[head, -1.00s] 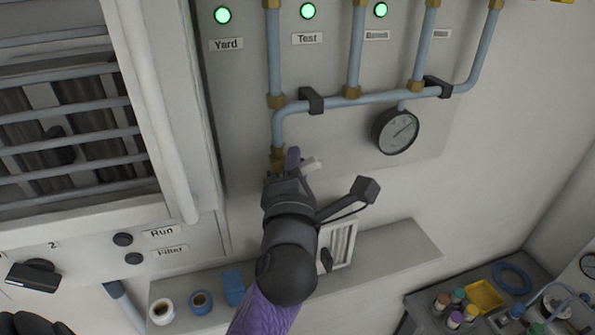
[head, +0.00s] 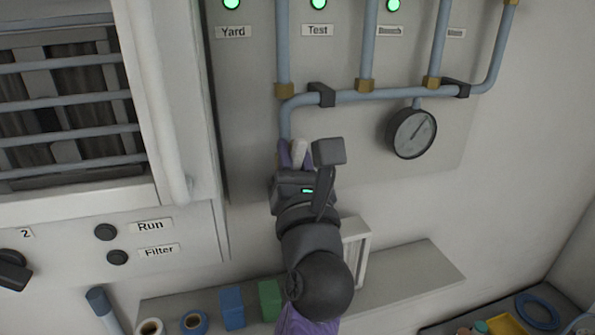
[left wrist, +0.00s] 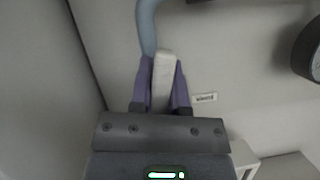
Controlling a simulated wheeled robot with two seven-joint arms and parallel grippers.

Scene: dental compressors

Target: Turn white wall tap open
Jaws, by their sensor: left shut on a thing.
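The white tap handle (head: 299,152) shows between the fingers of my left gripper (head: 297,154), at the lower end of the blue-grey pipe (head: 285,122) on the wall panel. In the left wrist view the white handle (left wrist: 162,82) points up along the picture between the two purple fingers of my left gripper (left wrist: 161,85). The gripper is shut on it. The tap's body is mostly hidden behind the fingers. My right gripper is not clearly in view.
A round gauge (head: 411,133) hangs right of the tap. A shelf (head: 408,277) below holds tape rolls (head: 195,322), a blue block (head: 231,308) and a green block (head: 269,299). A louvred cabinet (head: 73,122) stands at left.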

